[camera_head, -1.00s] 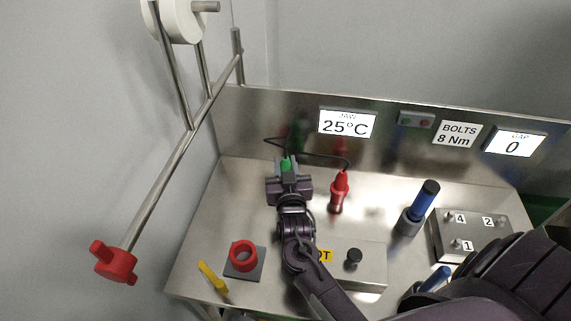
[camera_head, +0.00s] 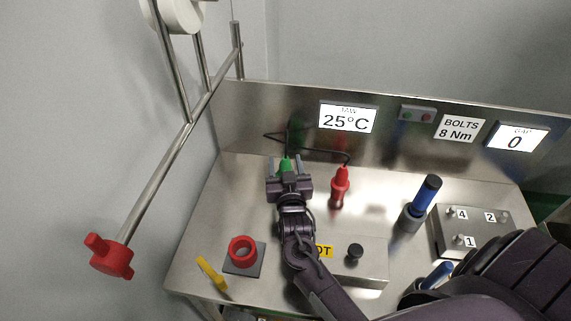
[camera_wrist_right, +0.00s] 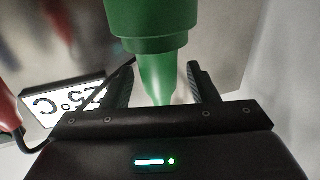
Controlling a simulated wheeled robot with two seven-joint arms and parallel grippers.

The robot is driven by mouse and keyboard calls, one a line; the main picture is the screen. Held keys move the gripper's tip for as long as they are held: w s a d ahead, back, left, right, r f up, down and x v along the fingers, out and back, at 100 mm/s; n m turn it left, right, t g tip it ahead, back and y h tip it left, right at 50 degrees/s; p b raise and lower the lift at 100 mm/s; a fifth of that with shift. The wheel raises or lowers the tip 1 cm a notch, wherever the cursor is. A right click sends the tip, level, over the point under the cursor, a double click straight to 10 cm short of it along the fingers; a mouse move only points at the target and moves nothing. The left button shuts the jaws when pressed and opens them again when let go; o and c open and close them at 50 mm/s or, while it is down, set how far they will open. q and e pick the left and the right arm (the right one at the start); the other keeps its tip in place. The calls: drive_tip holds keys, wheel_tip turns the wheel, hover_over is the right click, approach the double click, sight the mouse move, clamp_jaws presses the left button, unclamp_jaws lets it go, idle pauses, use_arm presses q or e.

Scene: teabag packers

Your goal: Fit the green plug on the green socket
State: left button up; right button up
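The green plug (camera_head: 286,165) stands near the back of the steel table, with a black cable at its top. My right gripper (camera_head: 286,174) reaches to it from the front. In the right wrist view the green plug (camera_wrist_right: 152,45) has a wide body and a narrower tapered part between my two fingers. The fingers of my right gripper (camera_wrist_right: 160,85) stand apart, with a visible gap on each side of the plug. I cannot make out a green socket; the gripper hides the table below the plug. My left gripper is not in view.
A red plug (camera_head: 340,184) stands just right of the gripper, joined to the cable (camera_head: 312,154). A steel back panel (camera_head: 260,125) rises close behind.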

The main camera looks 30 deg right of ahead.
drive_tip(key=shift+f, duration=0.1)
drive_tip(key=shift+s+a, duration=0.15)
drive_tip(key=shift+s, duration=0.1)
drive_tip(key=b+v, duration=0.1)
drive_tip(key=v, duration=0.6)
drive_tip(key=shift+s, duration=0.15)
